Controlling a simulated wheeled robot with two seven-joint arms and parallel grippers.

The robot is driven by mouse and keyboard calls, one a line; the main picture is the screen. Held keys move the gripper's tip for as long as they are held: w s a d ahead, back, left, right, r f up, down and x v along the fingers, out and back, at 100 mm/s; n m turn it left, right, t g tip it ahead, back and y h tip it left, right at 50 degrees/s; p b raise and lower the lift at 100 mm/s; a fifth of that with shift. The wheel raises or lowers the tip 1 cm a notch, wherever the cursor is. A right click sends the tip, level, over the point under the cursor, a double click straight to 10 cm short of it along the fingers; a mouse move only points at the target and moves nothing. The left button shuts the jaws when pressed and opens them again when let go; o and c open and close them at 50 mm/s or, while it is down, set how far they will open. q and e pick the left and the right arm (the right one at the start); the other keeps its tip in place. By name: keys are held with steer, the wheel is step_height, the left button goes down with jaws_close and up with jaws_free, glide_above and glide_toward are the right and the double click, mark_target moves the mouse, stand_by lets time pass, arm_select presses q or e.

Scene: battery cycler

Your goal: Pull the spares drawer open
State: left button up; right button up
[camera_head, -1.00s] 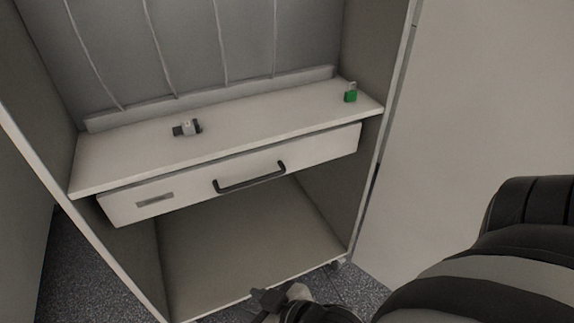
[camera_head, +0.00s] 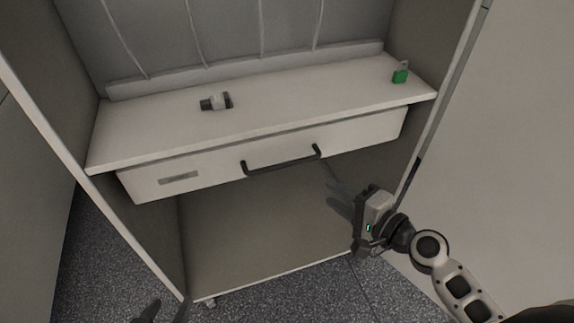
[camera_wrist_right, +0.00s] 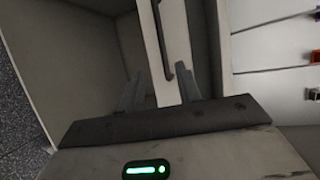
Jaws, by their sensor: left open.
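The spares drawer (camera_head: 225,168) is a white front with a small grey label, set under the shelf of a cabinet. It looks shut or nearly so. Its dark bar handle (camera_head: 282,164) is free, with no gripper on it. My right gripper (camera_head: 338,200) is open and empty, below and to the right of the handle. In the right wrist view the handle (camera_wrist_right: 161,40) and drawer front (camera_wrist_right: 153,50) show ahead, beyond the parted fingers (camera_wrist_right: 160,88). My left gripper (camera_head: 166,312) is open at the bottom edge, its fingertips only in view, well below the drawer.
On the shelf (camera_head: 300,100) lie a small grey-and-black device (camera_head: 216,101) and a green padlock-like item (camera_head: 400,73). The compartment under the drawer is empty. The cabinet's side walls flank it. Small coloured items (camera_wrist_right: 315,57) show at the right of the right wrist view.

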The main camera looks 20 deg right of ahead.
mark_target(289, 165)
steer(key=x, duration=1.6)
steer(key=shift+r+p, duration=0.1)
steer(key=shift+p, duration=0.3)
jaws_close()
